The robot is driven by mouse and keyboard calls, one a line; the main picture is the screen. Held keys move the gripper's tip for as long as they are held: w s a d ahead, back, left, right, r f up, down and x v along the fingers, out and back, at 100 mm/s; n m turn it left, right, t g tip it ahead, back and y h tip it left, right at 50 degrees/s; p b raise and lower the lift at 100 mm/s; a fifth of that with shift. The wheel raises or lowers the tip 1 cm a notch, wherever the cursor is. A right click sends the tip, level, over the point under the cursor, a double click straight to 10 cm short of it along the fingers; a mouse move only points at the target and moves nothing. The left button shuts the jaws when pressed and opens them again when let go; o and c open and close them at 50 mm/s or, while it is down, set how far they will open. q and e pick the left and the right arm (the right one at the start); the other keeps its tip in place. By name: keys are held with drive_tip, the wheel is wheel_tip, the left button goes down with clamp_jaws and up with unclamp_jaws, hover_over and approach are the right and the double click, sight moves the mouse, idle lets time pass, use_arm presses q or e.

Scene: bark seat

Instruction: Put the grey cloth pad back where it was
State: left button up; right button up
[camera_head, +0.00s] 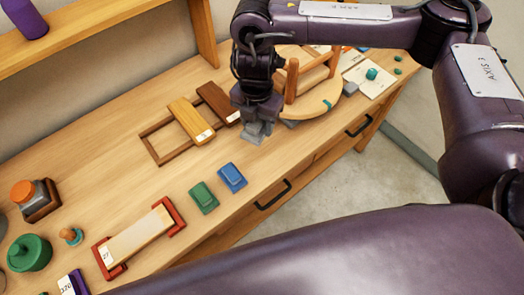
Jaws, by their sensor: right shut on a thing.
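My right gripper (258,130) points down over the workbench, left of the round wooden stool-like piece. It is shut on what looks like the grey cloth pad (289,123), of which only a small grey edge shows beside the fingers. The fingers and wrist hide most of it, and I cannot tell whether it touches the bench. My left gripper is out of view.
A green block (203,197) and a blue block (232,178) lie near the front edge. A wooden frame with slats (190,120) lies left of my gripper, the round wooden piece (312,103) right of it. Bare bench (130,195) lies at left.

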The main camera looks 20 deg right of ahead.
wheel_tip(320, 180, down, 5)
drive_tip(key=b, duration=0.2)
hover_over(259, 160)
wheel_tip(259, 160, down, 7)
drive_tip(key=shift+r, duration=0.1)
drive_tip(key=shift+f, duration=0.25)
wheel_tip(259, 160, down, 4)
drive_tip(key=shift+r+b, duration=0.1)
drive_tip(key=shift+b, duration=0.55)
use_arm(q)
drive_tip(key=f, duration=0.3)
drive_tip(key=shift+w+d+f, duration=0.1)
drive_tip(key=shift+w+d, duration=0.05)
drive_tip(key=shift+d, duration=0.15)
use_arm(e)
drive_tip(key=shift+w, duration=0.1)
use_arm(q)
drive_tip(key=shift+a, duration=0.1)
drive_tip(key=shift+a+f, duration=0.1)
